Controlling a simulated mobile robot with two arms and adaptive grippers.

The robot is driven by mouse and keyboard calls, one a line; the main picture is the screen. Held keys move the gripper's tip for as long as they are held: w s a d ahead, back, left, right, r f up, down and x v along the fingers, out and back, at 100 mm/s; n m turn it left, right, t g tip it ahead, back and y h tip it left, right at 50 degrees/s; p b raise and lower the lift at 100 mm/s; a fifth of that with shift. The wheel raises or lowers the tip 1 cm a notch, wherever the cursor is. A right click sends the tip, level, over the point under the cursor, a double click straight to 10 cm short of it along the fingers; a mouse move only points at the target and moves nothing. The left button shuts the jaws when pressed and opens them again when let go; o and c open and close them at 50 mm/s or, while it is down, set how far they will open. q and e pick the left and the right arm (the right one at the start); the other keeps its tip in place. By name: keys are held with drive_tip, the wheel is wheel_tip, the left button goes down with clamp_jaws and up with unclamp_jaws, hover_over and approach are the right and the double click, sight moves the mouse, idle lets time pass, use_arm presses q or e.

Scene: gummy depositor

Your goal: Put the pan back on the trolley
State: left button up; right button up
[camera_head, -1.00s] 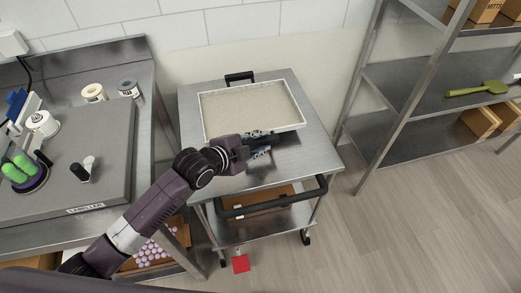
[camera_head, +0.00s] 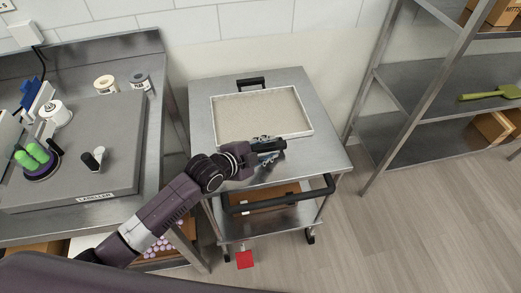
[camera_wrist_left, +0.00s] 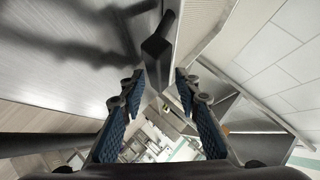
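The pan (camera_head: 222,139) is a shallow, white-rimmed tray with a pale beige filling. It lies flat on the steel top of the trolley (camera_head: 320,150), towards its back. A black handle (camera_head: 251,83) shows at its far side; the near handle is partly hidden by my gripper. My left gripper (camera_head: 272,150) is at the pan's near edge, low over the trolley top. In the left wrist view its blue-padded fingers (camera_wrist_left: 155,90) stand apart, with the dark near handle (camera_wrist_left: 157,46) beyond and between the tips, apparently untouched. My right gripper is not in view.
The trolley's black push bar (camera_head: 280,196) runs along its front. A shelf rack (camera_head: 400,140) stands at the right. The trolley top right of my gripper is clear, as is the floor at right.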

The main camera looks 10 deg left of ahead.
use_arm(q)
drive_tip(key=v, duration=1.1)
drive_tip(key=shift+s+a+r, duration=0.15)
drive_tip(key=shift+s+a, duration=0.05)
drive_tip(key=shift+s, duration=0.05)
drive_tip(key=s+a+f+n+g+y, duration=0.25)
drive_tip(key=s+a+n, duration=0.2)
drive_tip(key=s, duration=0.35)
drive_tip(key=s+a+f+n+g+y, duration=0.2)
drive_tip(key=s+a+f+n, duration=0.15)
drive_tip(key=s+n, duration=0.3)
drive_tip(key=s+a+f+n+g+y, duration=0.25)
drive_tip(key=s+n, duration=0.25)
drive_tip(key=s, duration=0.3)
wheel_tip(320, 180, down, 27)
drive_tip(key=s, duration=0.2)
drive_tip(key=s+a+f+g, duration=0.1)
drive_tip(key=s+f, duration=0.7)
drive_tip(key=s+a+f, duration=0.2)
drive_tip(key=s+f, duration=0.6)
drive_tip(key=s, duration=0.1)
drive_tip(key=shift+a+f+g, duration=0.2)
drive_tip(key=shift+a+g, duration=0.1)
drive_tip(key=shift+g, duration=0.1)
